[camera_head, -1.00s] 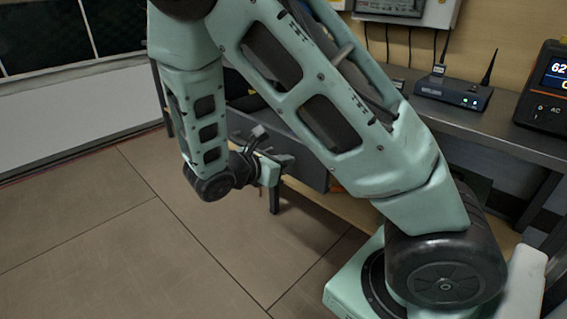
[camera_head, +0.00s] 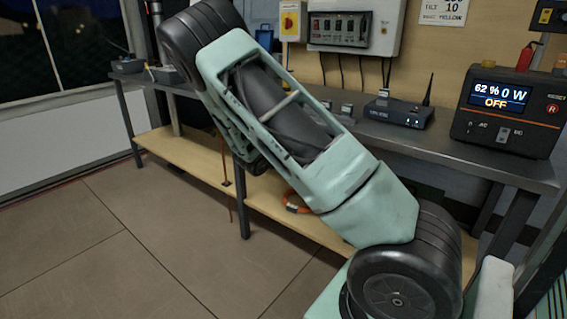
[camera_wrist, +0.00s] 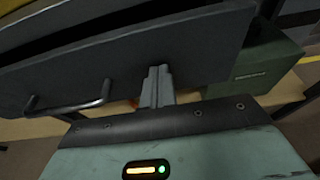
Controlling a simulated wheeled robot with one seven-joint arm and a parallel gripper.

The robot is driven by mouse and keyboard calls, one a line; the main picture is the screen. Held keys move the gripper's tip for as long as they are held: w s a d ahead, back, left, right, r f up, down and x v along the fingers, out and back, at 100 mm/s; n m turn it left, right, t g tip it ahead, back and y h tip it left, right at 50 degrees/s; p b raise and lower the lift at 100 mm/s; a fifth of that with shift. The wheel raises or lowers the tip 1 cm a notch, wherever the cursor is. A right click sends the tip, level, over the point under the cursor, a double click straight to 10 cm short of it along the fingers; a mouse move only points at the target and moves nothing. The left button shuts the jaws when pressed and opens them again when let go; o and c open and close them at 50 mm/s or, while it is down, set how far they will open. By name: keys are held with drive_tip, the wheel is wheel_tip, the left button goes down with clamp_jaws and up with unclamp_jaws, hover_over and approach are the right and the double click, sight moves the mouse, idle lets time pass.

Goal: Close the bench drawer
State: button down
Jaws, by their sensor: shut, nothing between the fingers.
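In the wrist view the dark grey drawer front (camera_wrist: 205,55) spans the upper picture at a tilt. Its bar handle (camera_wrist: 70,105) is at the left. My gripper (camera_wrist: 156,76) is shut and empty, its tips at the panel, right of the handle. Whether they touch it I cannot tell. A dark gap runs along the panel's upper edge; how far the drawer stands out is not clear. In the head view my arm hides the gripper and the drawer under the grey bench (camera_head: 480,162).
A green box (camera_wrist: 255,65) is right of the drawer front. The bench carries a router (camera_head: 400,113) and a power unit (camera_head: 510,108). A wooden lower shelf (camera_head: 190,165) and bench leg (camera_head: 243,212) are below. Floor at left is clear.

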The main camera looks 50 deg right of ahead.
drive_tip(key=d, duration=0.4)
drive_tip(key=shift+w+d, duration=0.1)
drive_tip(key=shift+d, duration=0.1)
drive_tip(key=shift+d+r, duration=0.1)
drive_tip(key=shift+d, duration=0.15)
drive_tip(key=shift+d+r, duration=0.1)
drive_tip(key=shift+a, duration=0.4)
drive_tip(key=f+p+v, duration=0.1)
drive_tip(key=p+v, duration=0.2)
drive_tip(key=v, duration=1)
drive_tip(key=shift+a, duration=0.55)
drive_tip(key=shift+f, duration=0.1)
